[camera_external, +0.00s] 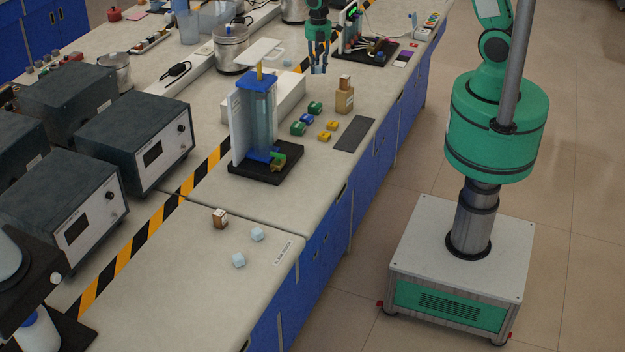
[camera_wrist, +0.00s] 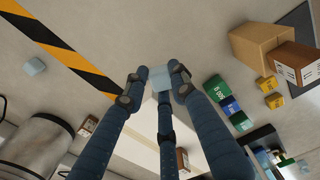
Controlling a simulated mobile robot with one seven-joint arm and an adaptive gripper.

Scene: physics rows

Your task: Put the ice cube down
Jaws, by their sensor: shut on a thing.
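My gripper (camera_external: 319,68) hangs over the far part of the bench, right of the metal pot. Its dark fingers point down and are shut on a pale blue ice cube (camera_wrist: 162,84). The wrist view shows the cube between the fingertips, partly hidden by them. In the outside view only a small pale bit of it shows at the tips. It appears to be above the bench top, though the exact height is hard to tell. Another pale cube (camera_wrist: 34,66) lies on the bench beside the striped tape. Two more pale cubes (camera_external: 257,234) (camera_external: 238,260) lie on the near bench.
A blue-topped column apparatus (camera_external: 262,115) and a white box (camera_external: 291,97) stand nearer the camera. Green, blue and yellow small blocks (camera_external: 315,108) and a tan box (camera_external: 344,98) lie close by. A black rack with wires (camera_external: 372,45) stands right of my gripper.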

